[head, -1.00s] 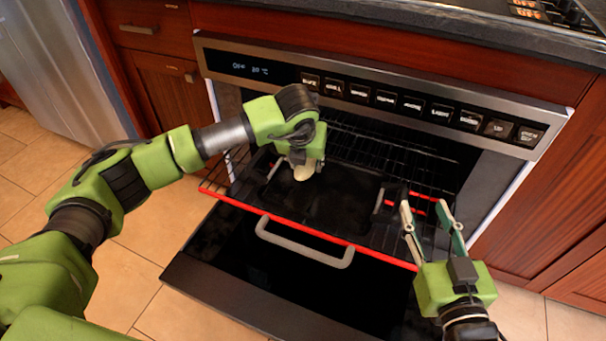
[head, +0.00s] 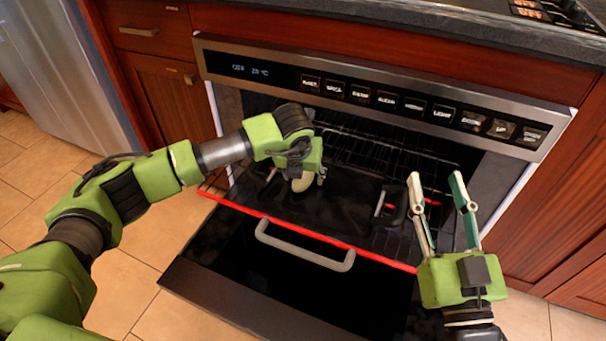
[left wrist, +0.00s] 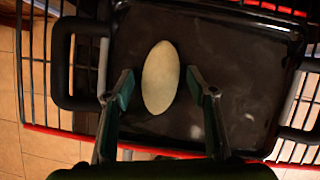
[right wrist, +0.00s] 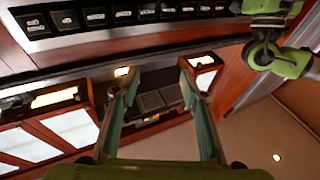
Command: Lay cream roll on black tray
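The cream roll (head: 302,183) is a pale oval just under my left gripper (head: 302,176) in the head view. In the left wrist view the cream roll (left wrist: 160,77) lies over the black tray (left wrist: 240,60), between the two spread fingertips of my left gripper (left wrist: 160,90), with a gap on each side. The black tray (head: 335,205) rests on the pulled-out oven rack. Whether the roll fully touches the tray is hard to tell. My right gripper (head: 440,185) is open and empty, to the right of the tray; its fingers (right wrist: 158,75) also show apart in the right wrist view.
The oven rack (head: 300,232) has a red front edge. Below it the oven door (head: 250,290) hangs open with a grey handle (head: 305,247). The control panel (head: 370,95) is above. Tray handles stick out at both sides, the right one (head: 393,208) near my right gripper.

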